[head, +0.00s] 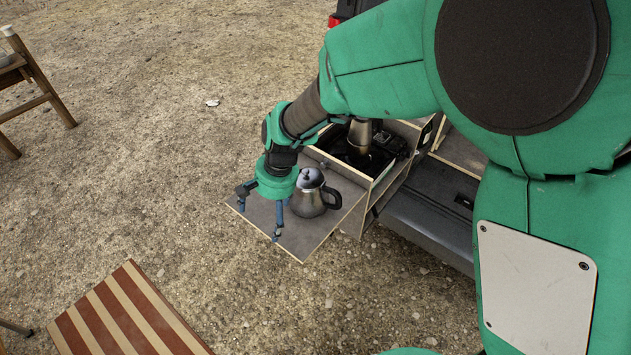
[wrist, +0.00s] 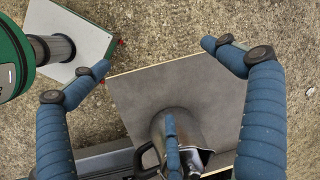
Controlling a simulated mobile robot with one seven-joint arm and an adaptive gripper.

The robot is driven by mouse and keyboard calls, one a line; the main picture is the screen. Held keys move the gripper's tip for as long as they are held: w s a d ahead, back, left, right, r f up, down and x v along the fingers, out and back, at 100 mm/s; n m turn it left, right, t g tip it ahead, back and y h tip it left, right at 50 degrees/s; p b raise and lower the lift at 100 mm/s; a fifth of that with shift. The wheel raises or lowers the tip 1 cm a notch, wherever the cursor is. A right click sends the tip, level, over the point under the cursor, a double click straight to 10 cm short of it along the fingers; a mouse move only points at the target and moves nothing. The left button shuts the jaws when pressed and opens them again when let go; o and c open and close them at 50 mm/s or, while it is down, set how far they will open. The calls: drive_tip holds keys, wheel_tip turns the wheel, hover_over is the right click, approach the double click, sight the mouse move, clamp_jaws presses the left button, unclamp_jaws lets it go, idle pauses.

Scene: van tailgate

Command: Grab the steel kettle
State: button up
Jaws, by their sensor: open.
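The steel kettle (head: 309,201) stands upright on a grey fold-out board (head: 275,226), with its dark handle toward the right in the head view. In the wrist view the kettle (wrist: 197,134) is at the lower middle, partly hidden behind one blue finger, with its dark handle at the left. My gripper (head: 259,218) is open and empty, with its blue fingers spread. In the head view it is just left of the kettle, pointing down over the board. I cannot tell if any finger touches the kettle.
An open wooden box (head: 384,183) behind the board holds dark gear and a metal-coloured item (head: 360,133). The van's dark bumper (head: 430,220) is at the right. A striped table (head: 128,315) is at the lower left and a wooden chair (head: 35,78) at the upper left. Open gravel lies between.

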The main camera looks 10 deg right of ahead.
sight(314, 178)
drive_tip(key=w+d+r+m+t+h+p, duration=0.1)
drive_tip(key=w+d+r+m+p, duration=0.6)
drive_tip(key=w+d, duration=0.4)
drive_tip(key=d+r+m, duration=0.1)
drive_tip(key=d+r, duration=0.1)
drive_tip(key=d, duration=0.2)
drive_tip(key=shift+w+m, duration=0.35)
drive_tip(key=shift+m, duration=0.05)
drive_tip(key=shift+d, duration=0.1)
drive_tip(key=f, duration=0.4)
drive_tip(key=a+f, duration=0.1)
drive_tip(key=f, duration=0.2)
drive_tip(key=shift+w+f, duration=0.1)
drive_tip(key=shift+w, duration=0.2)
drive_tip(key=shift+a+f, duration=0.15)
drive_tip(key=shift+f, duration=0.45)
drive_tip(key=shift+w+a+f, duration=0.1)
drive_tip(key=shift+w+f, duration=0.05)
drive_tip(key=shift+f, duration=0.7)
drive_tip(key=shift+w+a+f, duration=0.15)
drive_tip(key=shift+f, duration=0.7)
drive_tip(key=shift+w+a+f, duration=0.1)
drive_tip(key=shift+w+f, duration=0.05)
drive_tip(key=shift+f, duration=0.7)
drive_tip(key=shift+c, duration=0.3)
